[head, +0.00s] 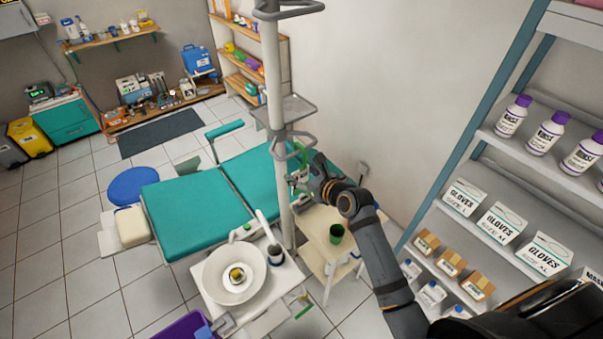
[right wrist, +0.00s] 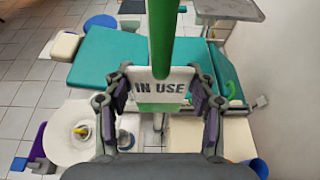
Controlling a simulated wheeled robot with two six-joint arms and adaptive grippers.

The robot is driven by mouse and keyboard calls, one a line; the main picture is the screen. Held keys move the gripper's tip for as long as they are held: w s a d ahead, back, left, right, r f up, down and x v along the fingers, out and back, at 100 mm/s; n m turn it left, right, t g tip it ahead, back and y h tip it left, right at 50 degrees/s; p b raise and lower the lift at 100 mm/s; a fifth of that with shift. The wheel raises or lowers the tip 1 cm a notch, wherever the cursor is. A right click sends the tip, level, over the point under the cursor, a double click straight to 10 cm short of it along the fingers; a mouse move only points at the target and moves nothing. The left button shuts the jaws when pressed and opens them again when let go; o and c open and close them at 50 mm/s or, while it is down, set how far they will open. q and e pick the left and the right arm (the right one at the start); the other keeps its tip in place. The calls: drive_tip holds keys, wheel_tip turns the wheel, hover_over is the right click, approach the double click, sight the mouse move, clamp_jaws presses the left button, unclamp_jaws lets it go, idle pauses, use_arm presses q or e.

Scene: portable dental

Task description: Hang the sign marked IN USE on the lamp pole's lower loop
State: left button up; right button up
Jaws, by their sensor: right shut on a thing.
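The white sign marked IN USE (right wrist: 161,88) is held between the fingers of my right gripper (right wrist: 160,95). Its green hanger (right wrist: 162,38) rises from it toward the top of the right wrist view. In the head view my right gripper (head: 303,180) is beside the pale lamp pole (head: 271,70), on its right, just below the lower loop (head: 292,147). The sign is mostly hidden there; only a bit of green shows. I cannot tell whether the hanger touches the loop. An upper loop (head: 290,10) is at the top edge. My left gripper is not in view.
A grey tray (head: 290,108) sticks out from the pole above the lower loop. A teal dental chair (head: 195,208) lies behind. Shelves with gloves boxes (head: 503,226) are at right.

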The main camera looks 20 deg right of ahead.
drive_tip(key=shift+w+a+f, duration=0.1)
drive_tip(key=shift+w+a, duration=0.05)
drive_tip(key=shift+w, duration=0.1)
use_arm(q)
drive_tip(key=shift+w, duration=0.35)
use_arm(e)
drive_tip(key=o, duration=1.2)
drive_tip(key=shift+s, duration=0.15)
drive_tip(key=shift+s, duration=0.1)
drive_tip(key=v, duration=0.7)
drive_tip(key=shift+d, duration=0.2)
